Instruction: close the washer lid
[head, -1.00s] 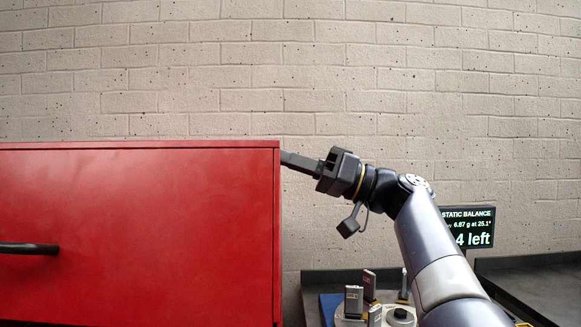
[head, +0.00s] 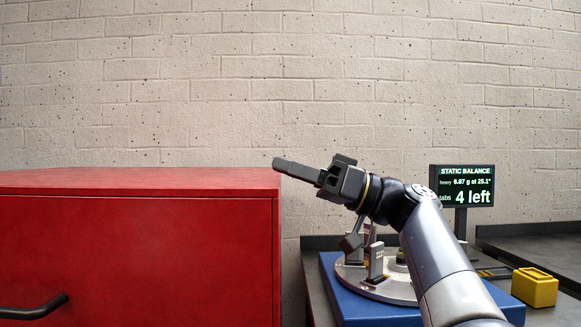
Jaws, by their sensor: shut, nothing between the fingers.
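A large red box-like body (head: 140,250) fills the lower left of the head view, with a flat red top (head: 130,181) and a black handle (head: 35,308) low on its front. It is the only thing here that could be the washer. I cannot tell which part is its lid or whether the lid is open. My gripper (head: 282,164) is shut and empty, its fingers pointing left by the top's far right corner. I cannot tell whether they touch it. The body's left end and bottom are out of view.
A blue base (head: 352,307) with a round metal rotor (head: 390,291) stands on the dark bench right of the red body, partly behind my arm. A yellow block (head: 535,288) and a lit display (head: 466,186) are farther right. A brick wall closes the back.

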